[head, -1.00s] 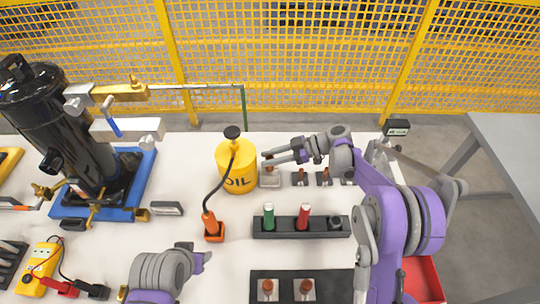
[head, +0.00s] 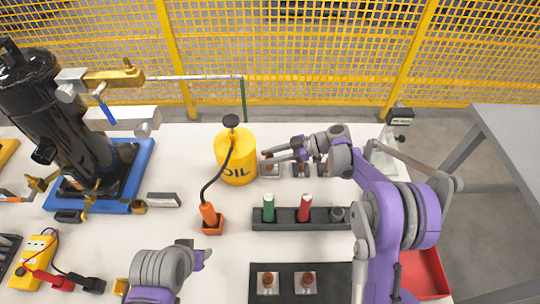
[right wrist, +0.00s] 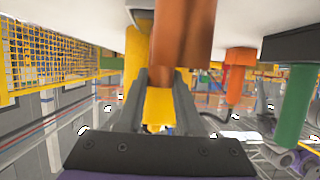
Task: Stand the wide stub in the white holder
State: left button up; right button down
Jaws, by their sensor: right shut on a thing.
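My right gripper (head: 267,157) is by the back row of holders, to the right of the yellow oil can. In the right wrist view its fingers (right wrist: 160,85) are closed around a copper-brown stub (right wrist: 183,45). A pale holder (head: 269,172) sits just below the fingertips in the head view. The stub's lower end is hidden there, so I cannot tell whether it touches the holder. Two more copper stubs (head: 267,279) (head: 308,278) stand in pale holders on a black plate (head: 288,267) at the front. My left gripper (head: 200,258) is at the front centre, its fingers not clear.
The yellow oil can (head: 236,160) is close to my right fingertips. A dark rack (head: 285,226) holds a green and a red cylinder. An orange tool (head: 209,215) with a black cord stands to its left. A red bin (head: 428,272) is at the right.

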pick_arm(q)
jog(key=shift+f+b, duration=0.4)
jog(key=shift+f, duration=0.05)
pick_arm(e)
jog(key=shift+f, duration=0.65)
jog(key=shift+c, duration=2.4)
grip_release()
pick_arm(q)
jog(key=shift+r+p, duration=0.6)
jog(key=shift+r, duration=0.05)
pick_arm(e)
notch_tip(320, 180, up, 10)
